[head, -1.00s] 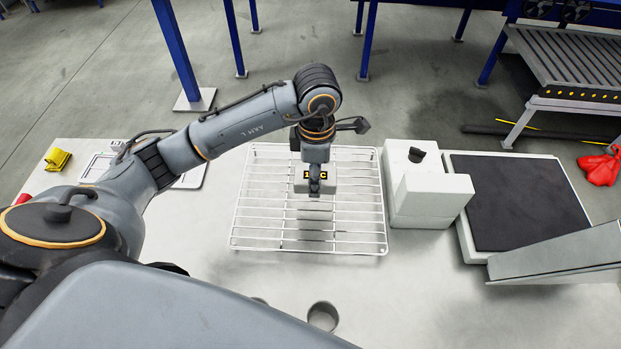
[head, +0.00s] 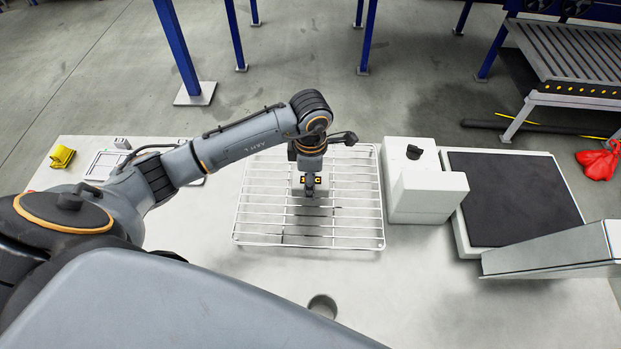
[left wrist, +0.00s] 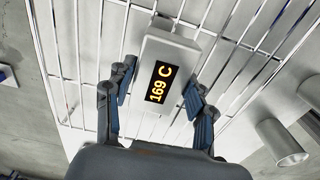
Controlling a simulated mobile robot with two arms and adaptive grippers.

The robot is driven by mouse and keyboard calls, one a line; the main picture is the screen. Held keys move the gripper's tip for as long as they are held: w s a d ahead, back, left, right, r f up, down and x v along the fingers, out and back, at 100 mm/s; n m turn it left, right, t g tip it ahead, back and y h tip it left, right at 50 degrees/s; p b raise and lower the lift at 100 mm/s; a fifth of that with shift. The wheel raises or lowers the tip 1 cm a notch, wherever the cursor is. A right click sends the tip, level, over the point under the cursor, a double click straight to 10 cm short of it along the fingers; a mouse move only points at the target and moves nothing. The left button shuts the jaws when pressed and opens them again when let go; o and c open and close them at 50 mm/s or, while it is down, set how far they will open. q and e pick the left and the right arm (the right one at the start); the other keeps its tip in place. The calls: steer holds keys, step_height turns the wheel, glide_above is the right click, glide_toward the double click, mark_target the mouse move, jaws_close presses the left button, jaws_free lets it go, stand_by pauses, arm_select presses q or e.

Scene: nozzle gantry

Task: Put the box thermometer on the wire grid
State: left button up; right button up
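The box thermometer (left wrist: 170,55) is a small white box with a black display reading 169 C in yellow. In the left wrist view it sits between the two finger pads of my left gripper (left wrist: 157,92), which appear to lie against its sides. In the head view the thermometer (head: 299,191) is over the middle of the white wire grid (head: 258,240), partly hidden by my left gripper (head: 310,188). Whether its underside touches the wires cannot be told. My right gripper is not in view.
A white block-shaped unit with a black knob (head: 428,197) stands right of the grid, beside a dark flat plate (head: 512,198). A grey cup (head: 322,306) stands in front. A yellow item (head: 62,156) lies at the far left. Much of the grid around the thermometer is bare.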

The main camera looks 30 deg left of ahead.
arm_select(q)
steer(key=shift+o, duration=1.1)
steer(key=shift+r, duration=0.15)
step_height(320, 180, up, 12)
steer(key=b, duration=0.3)
